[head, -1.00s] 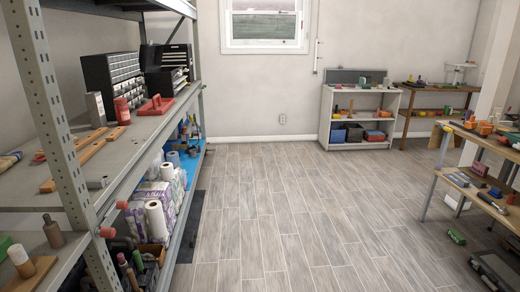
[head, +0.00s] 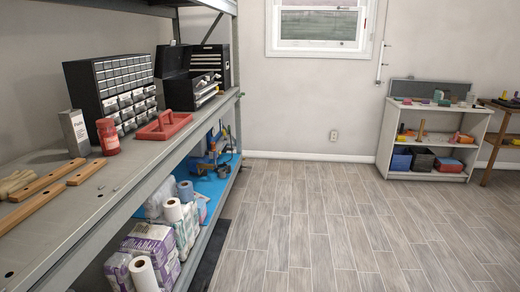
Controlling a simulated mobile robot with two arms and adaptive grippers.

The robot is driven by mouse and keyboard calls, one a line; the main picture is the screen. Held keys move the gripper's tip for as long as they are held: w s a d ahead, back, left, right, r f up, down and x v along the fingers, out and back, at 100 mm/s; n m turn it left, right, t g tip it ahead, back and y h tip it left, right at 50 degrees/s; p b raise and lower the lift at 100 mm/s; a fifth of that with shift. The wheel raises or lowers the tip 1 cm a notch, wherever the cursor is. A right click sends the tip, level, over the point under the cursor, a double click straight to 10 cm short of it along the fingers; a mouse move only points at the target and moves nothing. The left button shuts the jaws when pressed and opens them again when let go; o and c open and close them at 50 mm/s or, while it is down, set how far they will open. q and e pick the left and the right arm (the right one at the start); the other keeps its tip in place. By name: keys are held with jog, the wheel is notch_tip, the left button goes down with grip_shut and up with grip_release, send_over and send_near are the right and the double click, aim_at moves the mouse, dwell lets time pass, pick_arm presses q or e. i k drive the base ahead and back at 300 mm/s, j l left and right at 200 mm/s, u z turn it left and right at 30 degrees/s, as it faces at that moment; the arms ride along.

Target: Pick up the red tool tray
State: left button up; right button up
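The red tool tray (head: 164,126) has a handle across its middle. It sits on the upper deck of the grey metal rack (head: 109,194) at the left, close to the deck's front edge. It looks upright, and I cannot make out anything inside it. Neither of my grippers shows in the head view.
Behind the tray stand a black drawer cabinet (head: 112,92) and a black tool chest (head: 191,90). The wood floor (head: 320,220) is clear. A white shelf (head: 436,135) stands at the back right.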

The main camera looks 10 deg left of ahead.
aim_at(167, 124)
jog(key=i+u, duration=0.7)
jog(key=i+l+u, duration=0.1)
jog(key=u, duration=0.25)
jog(key=i+l+u, duration=0.1)
jog(key=u, duration=0.3)
jog(key=i+l+u, duration=0.15)
jog(key=u, duration=0.25)
jog(key=i+l+u, duration=0.25)
jog(key=u, duration=0.15)
